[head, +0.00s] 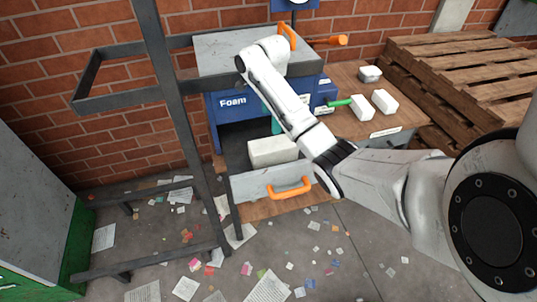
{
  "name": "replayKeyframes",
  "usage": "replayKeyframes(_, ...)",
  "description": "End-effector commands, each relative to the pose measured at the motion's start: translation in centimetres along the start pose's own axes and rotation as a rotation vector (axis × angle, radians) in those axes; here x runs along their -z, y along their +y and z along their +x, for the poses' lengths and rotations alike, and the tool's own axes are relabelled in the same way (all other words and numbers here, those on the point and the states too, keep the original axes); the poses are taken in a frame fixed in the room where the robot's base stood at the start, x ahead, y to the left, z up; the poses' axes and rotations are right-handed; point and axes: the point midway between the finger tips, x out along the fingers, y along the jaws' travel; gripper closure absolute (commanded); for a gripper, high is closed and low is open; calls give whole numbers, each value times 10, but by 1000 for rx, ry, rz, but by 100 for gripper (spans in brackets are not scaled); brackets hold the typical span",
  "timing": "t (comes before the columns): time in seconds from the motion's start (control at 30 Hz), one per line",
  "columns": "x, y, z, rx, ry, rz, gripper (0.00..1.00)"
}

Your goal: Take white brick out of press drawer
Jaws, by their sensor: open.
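The white brick (270,151) lies in the pulled-out press drawer (258,185), which has a grey front and an orange handle (290,189). The drawer stands out below the blue press labelled "Foam" (232,101). My arm reaches in from the right and folds over the press front. A teal part, seemingly a finger of my open gripper (276,124), points down just above the brick, partly hidden behind my arm. I cannot tell whether it touches the brick. The brick's right end is near my arm link.
A wooden bench (405,115) right of the press holds two white blocks (362,107), a green-handled tool (338,103) and a small grey box (370,74). A dark metal frame (170,100) stands close on the left. Pallets (455,70) are stacked at right. Scraps litter the floor.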

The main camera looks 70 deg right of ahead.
Motion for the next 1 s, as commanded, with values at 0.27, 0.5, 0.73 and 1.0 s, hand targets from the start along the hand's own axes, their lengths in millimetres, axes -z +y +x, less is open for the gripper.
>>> replayKeyframes(0.27,0,0,37,0,0,0,0)
replayKeyframes(0.5,0,0,51,0,0,0,0)
replayKeyframes(0.73,1,1,82,-3,1,1,0)
replayKeyframes(1.0,1,0,105,-2,1,1,0)
